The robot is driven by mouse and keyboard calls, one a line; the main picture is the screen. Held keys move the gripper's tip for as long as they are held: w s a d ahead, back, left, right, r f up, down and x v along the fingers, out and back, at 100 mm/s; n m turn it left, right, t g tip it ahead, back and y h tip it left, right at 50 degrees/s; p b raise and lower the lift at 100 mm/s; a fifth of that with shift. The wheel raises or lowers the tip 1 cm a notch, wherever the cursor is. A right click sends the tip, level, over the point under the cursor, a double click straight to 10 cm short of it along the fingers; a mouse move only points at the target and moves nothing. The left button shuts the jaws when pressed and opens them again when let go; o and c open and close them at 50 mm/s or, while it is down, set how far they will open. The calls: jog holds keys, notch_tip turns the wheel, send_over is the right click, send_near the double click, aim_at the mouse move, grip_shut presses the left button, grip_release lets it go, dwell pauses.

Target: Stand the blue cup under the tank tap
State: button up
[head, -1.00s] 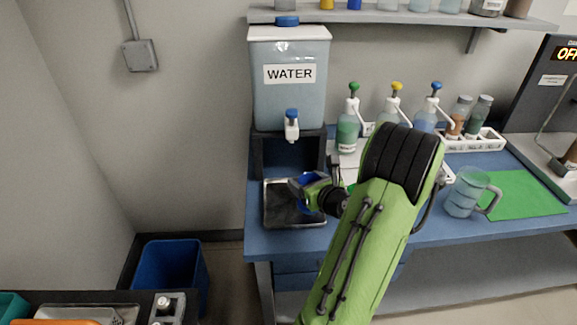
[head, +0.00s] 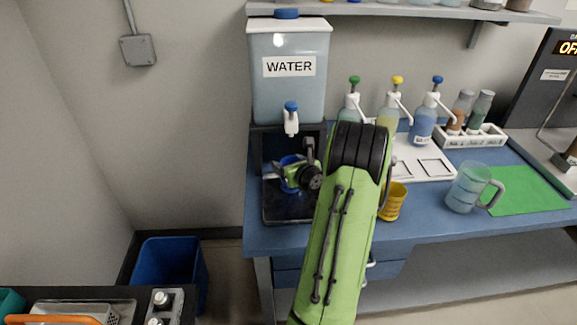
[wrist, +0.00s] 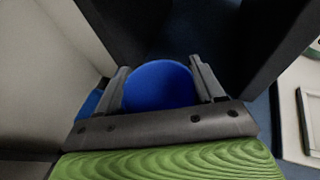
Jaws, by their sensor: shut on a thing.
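The white-lidded water tank (head: 289,92) stands on a dark stand at the left of the blue bench. Its tap (head: 291,118) with a blue top points down at the front. A dark drip tray (head: 287,213) lies below it. My gripper (head: 291,166) is over the back part of the tray, roughly below the tap. It is shut on the blue cup (head: 290,160), which is mostly hidden by the gripper in the head view. In the wrist view the blue cup (wrist: 160,86) sits between both fingers. I cannot tell whether the cup touches the tray.
The stand's dark side legs (head: 256,160) flank the gripper closely. A yellow cup (head: 393,201) and a clear handled jug (head: 467,188) stand to the right of my arm. Several pump bottles (head: 424,122) stand behind, near a white tray (head: 432,163).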

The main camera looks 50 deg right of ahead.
jog(key=shift+f, duration=0.1)
jog(key=o, duration=1.1)
jog(key=shift+c, duration=0.2)
